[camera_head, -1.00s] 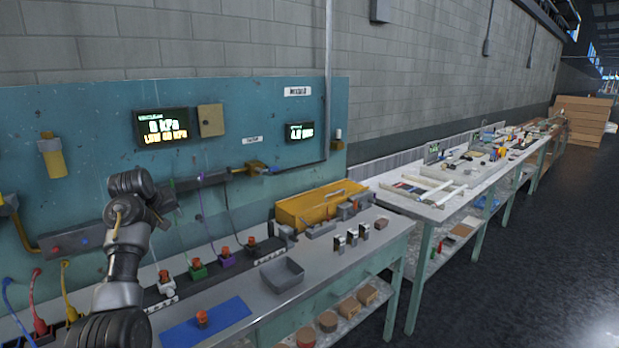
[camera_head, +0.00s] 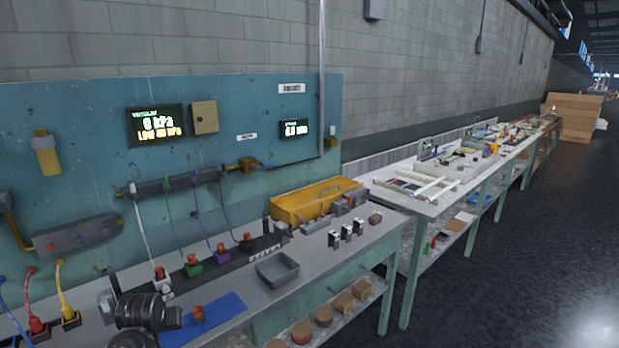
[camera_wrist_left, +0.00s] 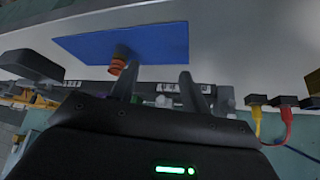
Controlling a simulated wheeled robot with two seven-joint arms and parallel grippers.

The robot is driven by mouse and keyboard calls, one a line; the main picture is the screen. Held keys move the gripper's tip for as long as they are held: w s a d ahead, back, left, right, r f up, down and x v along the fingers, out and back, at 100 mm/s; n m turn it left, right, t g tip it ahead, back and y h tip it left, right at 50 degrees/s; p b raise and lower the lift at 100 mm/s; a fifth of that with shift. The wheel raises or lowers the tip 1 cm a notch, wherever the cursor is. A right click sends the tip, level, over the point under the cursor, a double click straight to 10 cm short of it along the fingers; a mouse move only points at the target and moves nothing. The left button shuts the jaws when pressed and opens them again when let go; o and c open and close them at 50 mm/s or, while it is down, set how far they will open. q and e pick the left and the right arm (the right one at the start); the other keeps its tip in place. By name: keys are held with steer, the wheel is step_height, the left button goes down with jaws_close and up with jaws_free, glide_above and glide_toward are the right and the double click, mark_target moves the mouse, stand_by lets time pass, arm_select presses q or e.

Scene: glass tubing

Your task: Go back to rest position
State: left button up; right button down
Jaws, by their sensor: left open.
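My left gripper (camera_wrist_left: 158,72) is open in the left wrist view, its two grey fingers apart with nothing between their tips. My left arm (camera_head: 140,312) shows at the bottom left of the head view, low at the bench's near edge; its fingers cannot be made out there. An orange-topped fitting (camera_head: 198,313) stands on the blue mat (camera_head: 228,306). It also shows in the left wrist view (camera_wrist_left: 117,66), beside one finger; whether they touch cannot be told. My right gripper is not in view.
Several orange-topped fittings stand in a dark rack strip (camera_head: 210,268) along the bench. A grey tray (camera_head: 277,270) and a yellow toolbox (camera_head: 306,203) lie farther right. The teal panel (camera_head: 90,140) rises behind. Dark open floor (camera_head: 480,290) lies to the right.

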arm_select(q)
steer(key=s+d+f+m, duration=0.1)
steer(key=s+d+f, duration=0.15)
steer(key=s, duration=0.35)
steer(key=s+d+f+m+g, duration=0.1)
steer(key=s+f, duration=0.3)
steer(key=s, duration=0.2)
steer(key=s+d+f+m, duration=0.1)
steer(key=s+d+f, duration=0.15)
steer(key=s, duration=0.35)
steer(key=s+d+m+g+h, duration=0.1)
steer(key=s+d, duration=0.2)
steer(key=s, duration=0.7)
steer(key=s+d+m+g+h, duration=0.1)
steer(key=s+d, duration=0.2)
steer(key=s, duration=0.8)
step_height(320, 180, down, 29)
steer(key=s+g, duration=0.1)
steer(key=s, duration=0.1)
steer(key=s+a+f+g+b, duration=0.1)
steer(key=s+a+f, duration=0.1)
steer(key=s+f, duration=1.2)
steer(key=shift+s+a+f+m, duration=0.2)
steer(key=shift+s+f+m, duration=0.2)
steer(key=shift+s, duration=0.45)
